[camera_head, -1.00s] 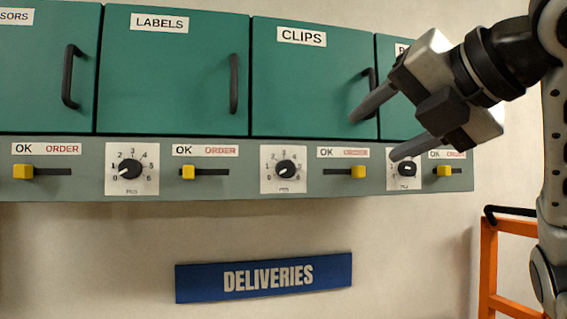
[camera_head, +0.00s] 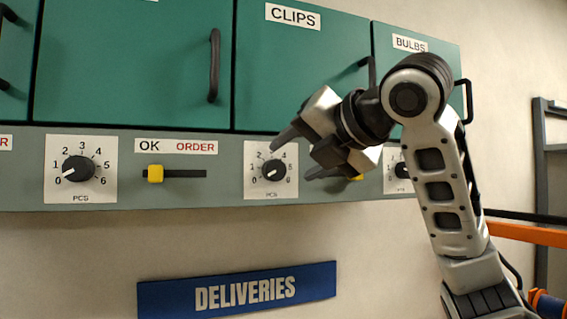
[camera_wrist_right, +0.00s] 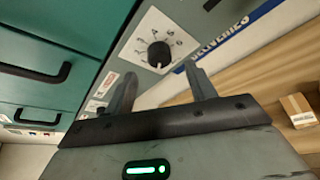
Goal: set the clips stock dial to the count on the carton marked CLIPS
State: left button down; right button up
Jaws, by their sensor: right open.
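The clips stock dial (camera_head: 273,170) is a black knob on a white plate numbered to 6, below the CLIPS cabinet (camera_head: 300,75). Its white mark points to the lower left, near the low numbers; the exact number is hard to tell. My right gripper (camera_head: 291,160) is open and empty at the right of this dial, its fingers pointing left towards the panel. In the right wrist view a dial (camera_wrist_right: 159,54) shows just beyond the gap between my open fingertips (camera_wrist_right: 160,73), apart from them. No carton marked CLIPS can be read. My left gripper is out of view.
Another dial (camera_head: 78,169) and a yellow OK/ORDER slider (camera_head: 155,173) are to the left on the panel. A slider behind my right gripper is partly hidden. A blue DELIVERIES sign (camera_head: 240,291) hangs below. A small cardboard box (camera_wrist_right: 298,110) shows in the wrist view, its marking unreadable.

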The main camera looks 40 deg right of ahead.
aim_at(279, 168)
jog(key=x, duration=0.4)
jog(key=shift+w, duration=0.35)
jog(key=shift+c, duration=0.2)
jog(key=c, duration=0.9)
jog(key=shift+f, duration=0.1)
